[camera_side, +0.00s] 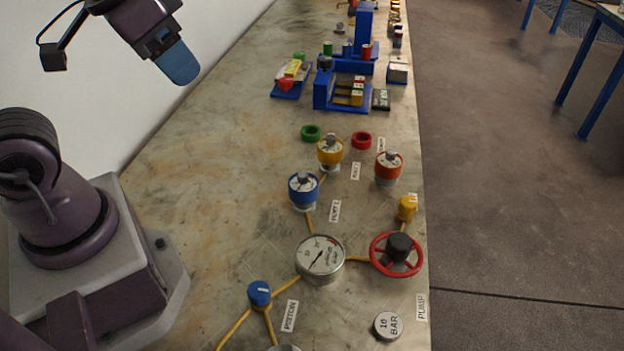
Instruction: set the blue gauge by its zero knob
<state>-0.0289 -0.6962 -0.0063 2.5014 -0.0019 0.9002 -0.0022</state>
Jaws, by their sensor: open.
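The blue gauge (303,192) stands upright on the bench, left of the middle line of gauges. A small grey knob (302,177) sits on top of its white dial; the dial's reading is too small to make out. My gripper (178,64) is at the upper left, high above the bench and well apart from the blue gauge. It looks empty. Its fingers are seen from the side, so the gap between them is hidden.
A yellow gauge (330,153) and a red gauge (388,168) stand close behind and right. A larger white gauge (320,260), a red handwheel (397,254) and a blue valve knob (259,293) are nearer. Blue fixtures (340,92) stand farther back. The bench's left part is clear.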

